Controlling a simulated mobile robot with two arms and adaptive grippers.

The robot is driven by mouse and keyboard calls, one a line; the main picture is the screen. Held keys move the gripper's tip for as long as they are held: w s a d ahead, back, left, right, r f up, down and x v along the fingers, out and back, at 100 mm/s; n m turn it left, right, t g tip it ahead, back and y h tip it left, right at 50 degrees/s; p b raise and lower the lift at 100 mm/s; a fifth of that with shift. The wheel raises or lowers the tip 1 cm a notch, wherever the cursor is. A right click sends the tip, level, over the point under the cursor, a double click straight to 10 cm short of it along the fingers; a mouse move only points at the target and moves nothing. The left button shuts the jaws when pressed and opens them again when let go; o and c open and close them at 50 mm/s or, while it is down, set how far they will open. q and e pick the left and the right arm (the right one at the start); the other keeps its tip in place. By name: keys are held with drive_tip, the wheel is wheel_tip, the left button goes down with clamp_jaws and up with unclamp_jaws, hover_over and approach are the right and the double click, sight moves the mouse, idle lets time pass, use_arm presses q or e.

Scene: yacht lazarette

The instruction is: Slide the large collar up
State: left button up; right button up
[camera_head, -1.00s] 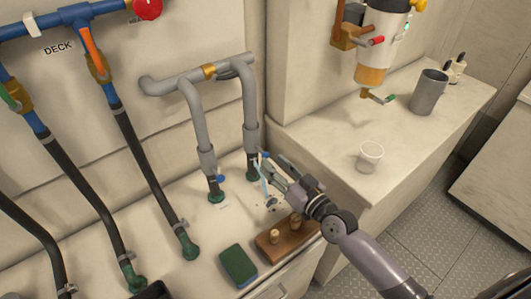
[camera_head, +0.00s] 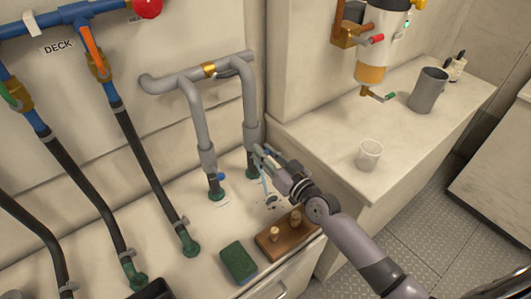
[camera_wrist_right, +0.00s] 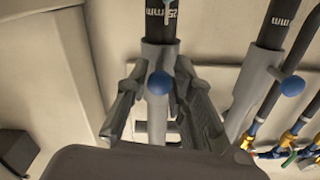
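Two grey pipes come down side by side, each ending in a grey collar with a blue knob. The right collar (camera_head: 253,135) sits above a black stub in a green base. The left collar (camera_head: 207,159) is on the other pipe. My right gripper (camera_head: 260,154) is at the right collar. In the right wrist view, upside down, the collar (camera_wrist_right: 159,58) and its blue knob (camera_wrist_right: 159,84) lie between the fingers, which look open with narrow gaps; contact cannot be told. The other collar (camera_wrist_right: 248,90) is apart from them. My left gripper is not in view.
A thin jet of water (camera_head: 264,187) comes from the right stub. A brown block with pegs (camera_head: 287,235) and a green sponge (camera_head: 238,262) lie in front. Black hoses (camera_head: 148,170) stand left. A cup (camera_head: 369,154) stands on the ledge at right.

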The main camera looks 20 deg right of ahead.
sight(256, 129)
clamp_jaws()
idle(0.3)
wheel_tip(256, 129, up, 6)
drive_tip(key=p, duration=0.6)
drive_tip(key=shift+r, duration=0.15)
drive_tip(key=o, duration=0.5)
unclamp_jaws()
drive_tip(key=shift+d, duration=0.1)
drive_tip(key=shift+f, duration=0.2)
